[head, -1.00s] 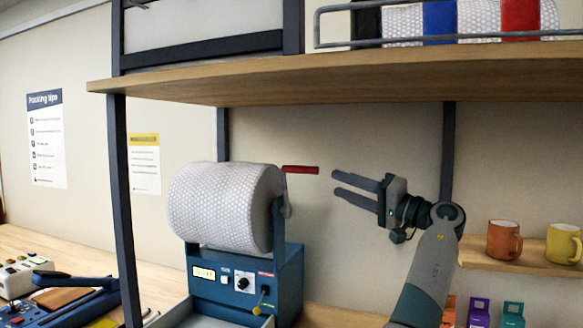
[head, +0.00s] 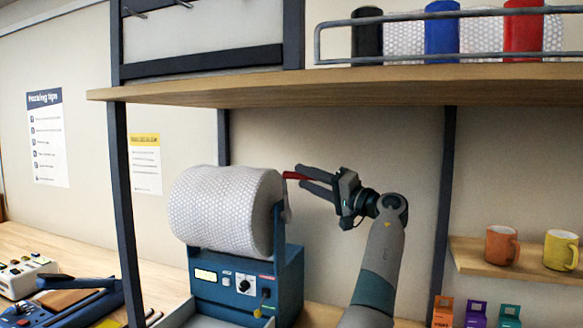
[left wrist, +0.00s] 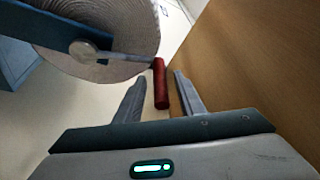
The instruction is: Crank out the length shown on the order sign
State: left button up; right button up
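The dispenser (head: 228,285) is a blue machine carrying a large bubble-wrap roll (head: 220,212). The roll also shows in the left wrist view (left wrist: 115,65). A crank with a red handle (head: 293,175) sticks out at the roll's right end. My left gripper (head: 302,177) is at the handle, fingers pointing left. In the left wrist view, the red handle (left wrist: 161,88) lies between the open fingers, with gaps visible beside it. The machine has a small lit display (head: 205,275), too small to read. No sign is clearly readable as the order sign. My right gripper is not in view.
A wooden shelf (head: 330,85) spans above the arm, with dark posts (head: 124,200) at its left. An orange mug (head: 501,245) and a yellow mug (head: 561,250) stand on a low shelf at right. Wall posters (head: 46,140) hang at left.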

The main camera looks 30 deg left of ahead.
pick_arm(q)
jog(key=p+x, duration=0.1)
jog(key=x, duration=0.4)
jog(key=shift+a+r+p, duration=0.1)
jog(key=shift+a+p, duration=0.25)
jog(key=shift+p, duration=0.05)
grip_shut()
